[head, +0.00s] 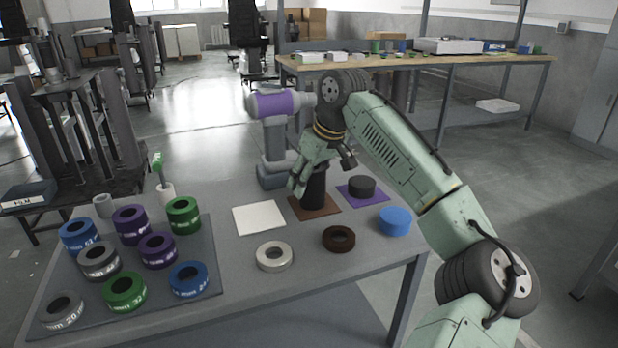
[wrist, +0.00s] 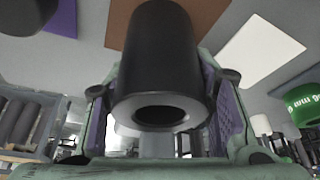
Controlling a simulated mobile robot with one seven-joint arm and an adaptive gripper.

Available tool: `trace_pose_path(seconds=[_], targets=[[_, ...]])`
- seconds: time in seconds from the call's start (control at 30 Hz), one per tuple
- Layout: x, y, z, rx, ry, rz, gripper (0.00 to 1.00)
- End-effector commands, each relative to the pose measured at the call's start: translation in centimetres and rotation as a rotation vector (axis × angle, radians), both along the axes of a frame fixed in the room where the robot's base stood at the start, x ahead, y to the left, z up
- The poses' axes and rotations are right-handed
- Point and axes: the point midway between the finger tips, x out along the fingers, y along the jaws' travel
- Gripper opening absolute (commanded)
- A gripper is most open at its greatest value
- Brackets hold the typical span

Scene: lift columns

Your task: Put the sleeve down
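The sleeve is a tall black hollow cylinder (head: 314,190), upright over the brown square mat (head: 327,210). Its lower end looks at or very near the mat; I cannot tell whether it touches. My gripper (head: 318,176) is around the sleeve from above, one finger on each side. In the wrist view the sleeve (wrist: 160,70) fills the middle, its open end facing the camera. The finger pads of my gripper (wrist: 160,95) lie against its sides. Part of the brown mat also shows behind the sleeve in the wrist view (wrist: 122,22).
A black disc (head: 361,186) sits on a purple mat to the right. A blue disc (head: 394,221), a brown ring (head: 339,238) and a cream ring (head: 274,256) lie in front. A white mat (head: 259,217) is bare. Several coloured rings stand on a grey board (head: 205,262) at left.

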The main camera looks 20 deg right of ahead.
Motion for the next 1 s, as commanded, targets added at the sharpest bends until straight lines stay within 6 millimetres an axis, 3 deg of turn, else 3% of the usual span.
trace_pose_path(seconds=[0.23, 0.63, 1.0], targets=[[0.0, 0.0, 0.1, 0.000, -0.001, 0.000, 0.67], [-0.1, -0.1, 0.7, -0.001, -0.003, -0.001, 0.67], [-2.6, -1.2, 7.6, -0.001, -0.003, -0.001, 0.67]])
